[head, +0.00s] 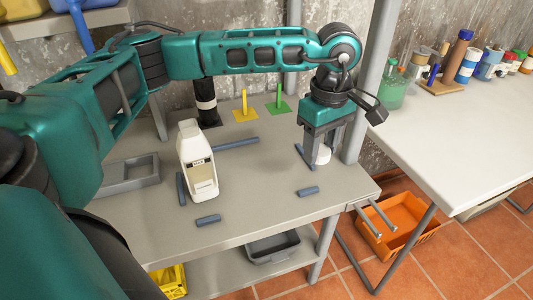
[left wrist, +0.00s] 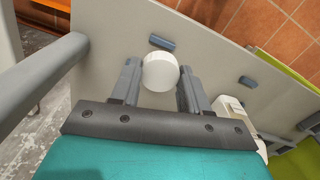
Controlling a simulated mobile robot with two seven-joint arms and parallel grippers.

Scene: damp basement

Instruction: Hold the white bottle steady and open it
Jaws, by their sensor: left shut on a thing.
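The white bottle (head: 203,180) stands on the grey workbench, left of its middle, with a small dark label on its front. Its body is also partly seen at the right of the left wrist view (left wrist: 228,104). My left gripper (head: 322,149) points down over the right part of the bench, well apart from the bottle. It is shut on a round white cap-like piece (head: 322,157), which shows between the fingers in the left wrist view (left wrist: 160,72). From these views I cannot tell whether this piece touches the bench. My right gripper is not in view.
Several blue-grey bars (head: 208,220) lie around the bottle and near the gripper. A grey tray (head: 128,186) is at the left. Yellow (head: 245,115) and green (head: 279,107) peg stands are at the back. An orange crate (head: 405,222) is on the floor at right.

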